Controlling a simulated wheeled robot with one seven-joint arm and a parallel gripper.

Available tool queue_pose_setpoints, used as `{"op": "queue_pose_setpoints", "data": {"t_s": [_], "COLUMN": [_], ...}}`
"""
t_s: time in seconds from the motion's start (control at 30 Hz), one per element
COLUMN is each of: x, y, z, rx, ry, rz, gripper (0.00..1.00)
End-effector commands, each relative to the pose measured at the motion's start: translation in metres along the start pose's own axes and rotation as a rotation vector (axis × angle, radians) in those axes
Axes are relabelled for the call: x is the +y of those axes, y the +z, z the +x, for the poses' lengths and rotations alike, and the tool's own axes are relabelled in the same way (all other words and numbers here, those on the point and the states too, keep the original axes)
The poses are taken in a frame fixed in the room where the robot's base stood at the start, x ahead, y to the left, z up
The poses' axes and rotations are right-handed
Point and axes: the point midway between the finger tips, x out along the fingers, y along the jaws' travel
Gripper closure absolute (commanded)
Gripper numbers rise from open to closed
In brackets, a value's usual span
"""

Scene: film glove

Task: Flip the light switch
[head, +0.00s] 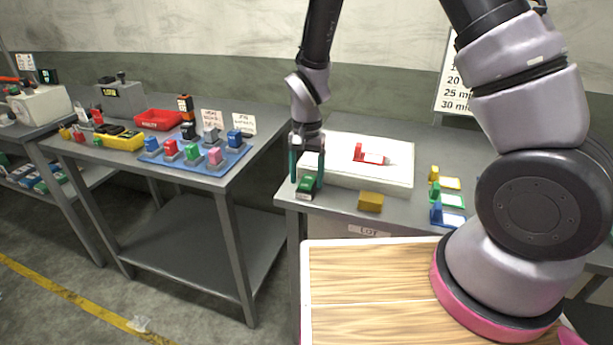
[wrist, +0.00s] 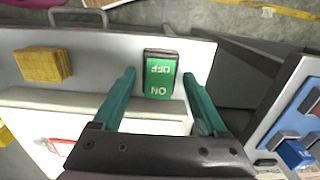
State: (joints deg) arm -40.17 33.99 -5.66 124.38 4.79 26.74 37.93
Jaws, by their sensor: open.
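The light switch (head: 306,184) is a small green rocker in a dark frame near the left front corner of the right-hand table. In the wrist view the switch (wrist: 160,76) shows the words ON and OFF, upside down. My gripper (head: 307,172) is over the switch, pointing down. In the wrist view my gripper (wrist: 160,82) has its two teal fingers apart, one on each side of the switch, with nothing held between them. I cannot tell whether the fingertips touch the table or the switch.
A white slab (head: 345,178) with a red and white item (head: 370,155) lies right behind the switch. A yellow block (head: 370,202) sits to its right. Colored stands (head: 447,200) are farther right. The left table (head: 205,178) holds a blue tray of colored blocks, across a gap.

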Motion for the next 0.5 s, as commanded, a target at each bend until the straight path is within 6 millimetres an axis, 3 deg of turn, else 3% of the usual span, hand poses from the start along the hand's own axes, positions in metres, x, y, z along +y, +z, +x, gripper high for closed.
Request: {"op": "queue_pose_setpoints", "data": {"t_s": [0.17,0.5], "x": [-0.001,-0.001], "y": [0.000,0.000], "z": [-0.011,-0.077], "rx": [0.002,0.003], "ry": [-0.003,-0.004], "rz": [0.000,-0.001], "gripper": [0.25,0.25]}}
